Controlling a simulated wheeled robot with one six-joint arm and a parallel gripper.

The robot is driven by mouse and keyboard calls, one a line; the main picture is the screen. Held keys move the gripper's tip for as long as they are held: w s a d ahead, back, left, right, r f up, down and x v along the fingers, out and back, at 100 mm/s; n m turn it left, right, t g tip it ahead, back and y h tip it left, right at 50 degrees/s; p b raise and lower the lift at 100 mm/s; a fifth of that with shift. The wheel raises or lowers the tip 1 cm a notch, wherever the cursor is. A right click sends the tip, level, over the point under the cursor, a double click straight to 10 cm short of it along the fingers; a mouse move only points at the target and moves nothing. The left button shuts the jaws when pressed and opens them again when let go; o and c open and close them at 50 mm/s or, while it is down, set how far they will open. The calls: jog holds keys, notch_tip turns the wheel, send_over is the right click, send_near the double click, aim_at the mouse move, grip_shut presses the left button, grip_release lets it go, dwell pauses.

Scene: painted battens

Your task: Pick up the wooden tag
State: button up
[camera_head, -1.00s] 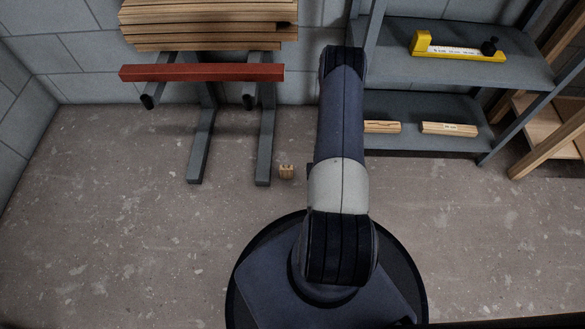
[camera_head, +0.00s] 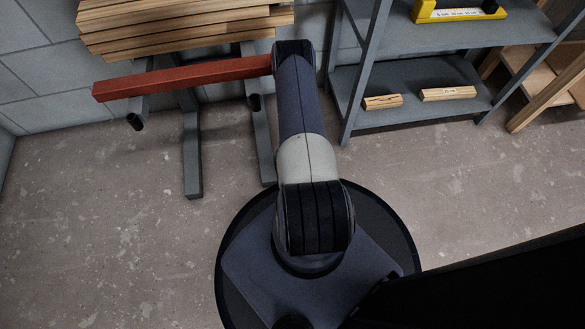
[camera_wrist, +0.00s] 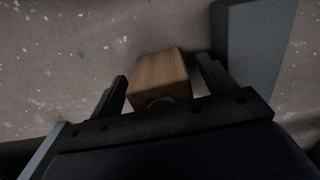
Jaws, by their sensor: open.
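The wooden tag (camera_wrist: 160,75) shows in the wrist view as a small light-brown wooden block at the floor. It lies between the two dark fingers of my gripper (camera_wrist: 162,70), which stand apart on either side of it. A gap shows at the right finger; whether the left finger touches it I cannot tell. The near end of the tag is partly covered by the gripper body. In the head view my arm hides both tag and gripper.
A grey metal foot (camera_wrist: 250,50) lies close to the right finger. In the head view a rack (camera_head: 192,150) holds battens (camera_head: 180,25) and a red batten (camera_head: 180,77). A grey shelf (camera_head: 400,75) stands to the right. The floor at left (camera_head: 90,220) is clear.

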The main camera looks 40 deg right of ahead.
jog(key=shift+f, duration=0.1)
jog(key=shift+c, duration=0.4)
jog(key=c, duration=1.1)
jog(key=shift+o, duration=0.2)
notch_tip(320, 180, up, 10)
jog(key=p, duration=0.4)
